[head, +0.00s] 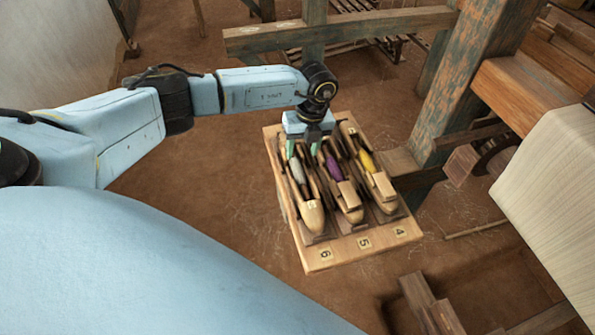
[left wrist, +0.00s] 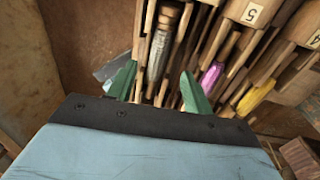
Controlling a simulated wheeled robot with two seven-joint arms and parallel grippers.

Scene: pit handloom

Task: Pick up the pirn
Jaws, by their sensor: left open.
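Three wooden shuttles lie side by side on a wooden tray (head: 318,262) marked 6, 5 and 4. The left shuttle (head: 312,214) holds a grey-white pirn (head: 297,171), the middle one a purple pirn (head: 333,167), the right one a yellow pirn (head: 366,161). The purple pirn (left wrist: 211,78) is right of the fingers. My right gripper is not seen.
Worn wooden loom beams (head: 345,29) stand behind the tray, and a thick post (head: 470,75) rises to its right. A pale cloth roll (head: 552,190) is at the right edge. Bare brown floor (head: 190,205) is open left of the tray.

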